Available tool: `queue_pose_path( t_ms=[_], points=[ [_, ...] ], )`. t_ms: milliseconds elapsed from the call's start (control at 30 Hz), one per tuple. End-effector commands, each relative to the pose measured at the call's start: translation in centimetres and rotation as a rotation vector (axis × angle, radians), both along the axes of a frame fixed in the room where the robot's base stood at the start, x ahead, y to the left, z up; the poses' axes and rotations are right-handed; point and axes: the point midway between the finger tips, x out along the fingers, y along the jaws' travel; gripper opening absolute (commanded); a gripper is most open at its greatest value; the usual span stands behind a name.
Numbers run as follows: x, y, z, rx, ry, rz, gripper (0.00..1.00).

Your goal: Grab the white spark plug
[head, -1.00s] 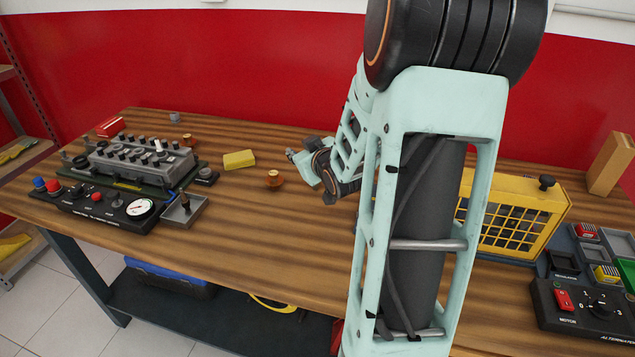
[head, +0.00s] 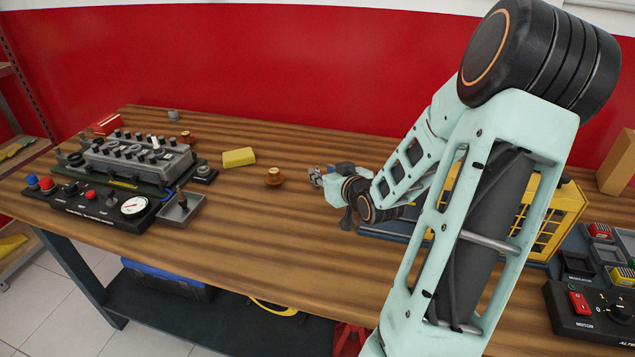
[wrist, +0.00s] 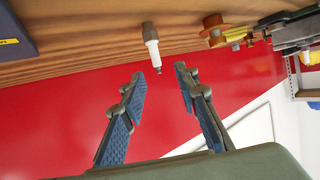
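In the wrist view a white spark plug (wrist: 151,45) with a grey metal end stands on the wooden table (wrist: 90,60), which shows upside down at the top. My gripper (wrist: 159,76) is open and empty, its two blue-padded fingers spread apart. The plug is beyond the fingertips, roughly in line with the gap and a little left of its middle, not touched. In the head view my gripper (head: 317,177) is low over the table, left of the yellow unit. I cannot make out this plug there; the gripper or wrist may hide it.
An engine trainer (head: 135,165) stands at the left. A yellow block (head: 239,157) and a copper-coloured part (head: 274,177) lie left of my gripper. A yellow caged unit (head: 555,215) is behind my arm. The front middle of the table is clear.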

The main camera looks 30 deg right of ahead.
Motion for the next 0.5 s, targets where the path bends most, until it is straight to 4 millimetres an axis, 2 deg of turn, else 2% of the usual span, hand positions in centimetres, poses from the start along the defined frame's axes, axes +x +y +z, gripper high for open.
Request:
queue_pose_path(
  t_ms=[167, 400, 500],
  points=[
    [1.4, -0.3, -0.5, 0.002, -0.001, 0.001, 0.28],
    [4.4, -1.0, -1.7, 0.002, 0.000, 0.001, 0.28],
    [4.9, -1.1, -1.8, 0.000, 0.000, 0.000, 0.28]
  ],
)
